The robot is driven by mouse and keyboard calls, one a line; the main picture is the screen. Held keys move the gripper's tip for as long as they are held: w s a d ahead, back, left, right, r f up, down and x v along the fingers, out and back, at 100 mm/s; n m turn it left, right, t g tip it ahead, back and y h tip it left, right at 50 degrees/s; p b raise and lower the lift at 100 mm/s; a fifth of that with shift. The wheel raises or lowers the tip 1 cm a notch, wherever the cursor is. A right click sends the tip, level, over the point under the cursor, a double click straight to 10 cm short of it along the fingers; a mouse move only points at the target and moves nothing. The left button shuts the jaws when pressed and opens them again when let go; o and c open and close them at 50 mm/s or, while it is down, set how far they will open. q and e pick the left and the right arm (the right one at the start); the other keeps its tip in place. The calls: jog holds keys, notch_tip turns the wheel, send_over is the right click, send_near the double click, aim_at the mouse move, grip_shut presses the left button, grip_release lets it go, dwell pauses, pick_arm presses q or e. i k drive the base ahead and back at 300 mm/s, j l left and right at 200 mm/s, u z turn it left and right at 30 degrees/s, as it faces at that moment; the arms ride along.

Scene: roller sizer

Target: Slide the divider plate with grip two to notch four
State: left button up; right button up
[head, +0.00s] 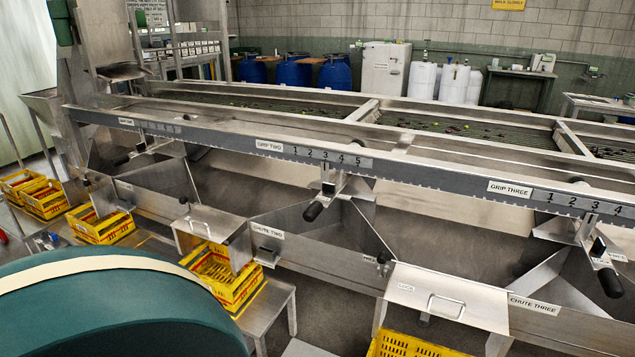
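The GRIP TWO label (283,148) and its number scale (327,157), marked 1 to 5, are on the long steel rail in the head view. Grip two (313,211) is a black handle hanging below this rail on a metal bracket. The bracket's upright (328,176) appears closest to number 3. The divider plate joined to it is a slanted steel sheet (367,229) below the rail; its exact edges blend with the chute walls. Neither of my grippers is in view, and nothing is seen touching the handle.
Another black grip (611,283) hangs at right below the GRIP THREE label (510,188). A steel cover with a handle (447,297) stands out in front, near CHUTE THREE. Yellow crates (222,274) stand below the chutes. Blue drums (293,72) are far behind.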

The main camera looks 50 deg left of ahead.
aim_at(355, 188)
jog(key=u, duration=1.4)
